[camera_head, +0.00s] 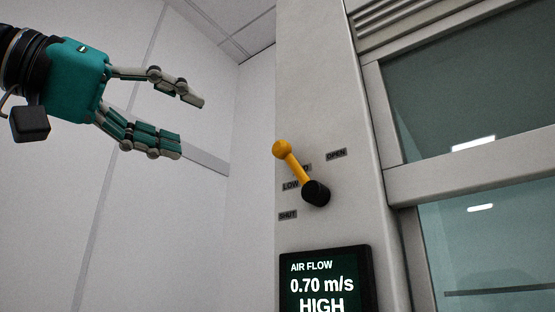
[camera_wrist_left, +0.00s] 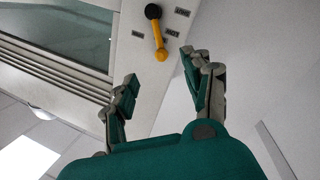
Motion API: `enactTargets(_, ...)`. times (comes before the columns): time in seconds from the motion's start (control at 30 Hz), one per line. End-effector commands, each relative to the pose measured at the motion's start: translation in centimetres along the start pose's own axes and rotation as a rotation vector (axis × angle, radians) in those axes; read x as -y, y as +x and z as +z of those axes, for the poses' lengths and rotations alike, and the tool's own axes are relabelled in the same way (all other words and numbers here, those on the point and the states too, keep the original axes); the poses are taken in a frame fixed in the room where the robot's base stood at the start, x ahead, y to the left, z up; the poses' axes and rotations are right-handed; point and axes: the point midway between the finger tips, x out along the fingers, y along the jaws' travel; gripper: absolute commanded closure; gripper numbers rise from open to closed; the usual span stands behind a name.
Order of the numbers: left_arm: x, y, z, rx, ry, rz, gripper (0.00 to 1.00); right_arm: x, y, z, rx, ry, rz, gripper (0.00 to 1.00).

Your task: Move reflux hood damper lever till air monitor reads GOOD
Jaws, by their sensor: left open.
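The damper lever (camera_head: 295,170) is yellow with a round knob and a black pivot. In the left wrist view the lever (camera_wrist_left: 158,38) shows beyond and between the open fingers (camera_wrist_left: 158,68). My right gripper is in neither view.
Labels OPEN (camera_head: 336,154), LOW (camera_head: 290,186) and SHUT (camera_head: 287,215) sit on the pale hood post (camera_head: 315,80). The glass sash (camera_head: 470,95) is to the right. Open space lies between my left gripper and the post, before a white wall (camera_head: 190,220).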

Motion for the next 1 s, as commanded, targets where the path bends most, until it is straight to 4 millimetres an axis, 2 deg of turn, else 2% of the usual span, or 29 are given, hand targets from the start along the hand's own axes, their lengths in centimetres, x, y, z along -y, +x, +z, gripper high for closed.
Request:
enactTargets(0.1,-0.6,-0.5,-0.1,-0.014,0.053,-0.022,0.50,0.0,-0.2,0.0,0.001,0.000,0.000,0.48)
enactTargets(0.27,-0.7,1.4,-0.2,-0.012,0.055,-0.021,0.50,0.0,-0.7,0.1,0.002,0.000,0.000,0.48)
enactTargets(0.7,-0.7,11.0,-0.4,-0.010,0.050,-0.018,0.50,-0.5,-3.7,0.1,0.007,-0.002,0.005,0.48)
enactTargets(0.9,-0.6,14.5,-0.5,-0.011,0.049,-0.017,0.50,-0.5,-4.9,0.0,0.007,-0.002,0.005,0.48)
enactTargets(1.0,-0.5,15.6,-0.4,-0.012,0.049,-0.016,0.50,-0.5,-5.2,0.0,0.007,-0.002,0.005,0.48)
